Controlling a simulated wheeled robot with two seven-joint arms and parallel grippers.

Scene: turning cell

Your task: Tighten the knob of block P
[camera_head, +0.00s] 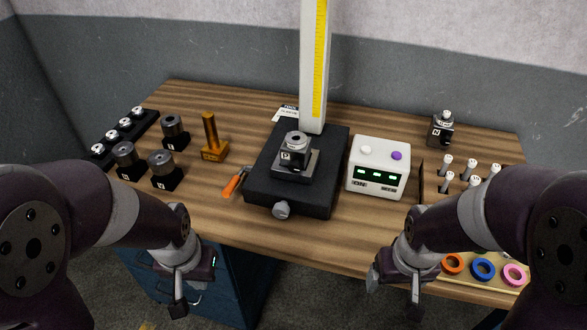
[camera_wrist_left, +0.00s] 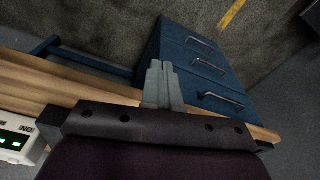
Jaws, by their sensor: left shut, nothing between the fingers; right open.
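Block P (camera_head: 294,157) is a dark block with a P label and a round silver top, seated on the black base (camera_head: 260,181) in the middle of the table. A grey knob (camera_head: 282,210) sticks out of the front face of the base; I cannot tell whether it belongs to block P. My left gripper (camera_head: 180,305) is shut and empty, in front of the table's front edge. Its closed fingers (camera_wrist_left: 161,86) also show in the left wrist view, over the floor and blue drawers. My right gripper (camera_head: 395,290) is open and empty, below the table's front edge at right.
A white column (camera_head: 314,60) with a yellow scale rises behind block P. A white box (camera_head: 378,166) with green displays stands to the right. An orange-handled tool (camera_head: 233,184) lies left of the base. Dark cylinders on blocks (camera_head: 163,168) stand at left, block N (camera_head: 440,130) at back right.

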